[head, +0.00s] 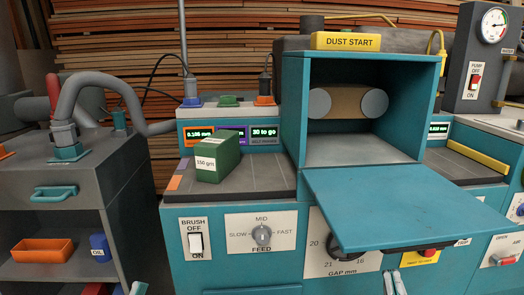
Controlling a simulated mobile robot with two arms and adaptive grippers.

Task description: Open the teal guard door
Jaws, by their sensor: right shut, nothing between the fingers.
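The teal guard door (410,205) is folded down at the front of the teal housing (294,110). It lies roughly flat, sticking out towards me from the lower edge of the opening. A dark bar shows along its front edge. The housing is open, and a brown belt (347,102) between two grey rollers shows inside. My right gripper (394,284) is below the door's front edge, near the bottom of the picture. Its grey fingers are shut, with nothing seen between them, and appear apart from the door.
A green 150 grit box (217,158) stands on the dark bed left of the housing. The feed knob (262,234) and brush switch (196,242) are on the front panel. A grey cart (95,190) with an orange tray (42,250) stands left. A yellow bar (477,157) lies right.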

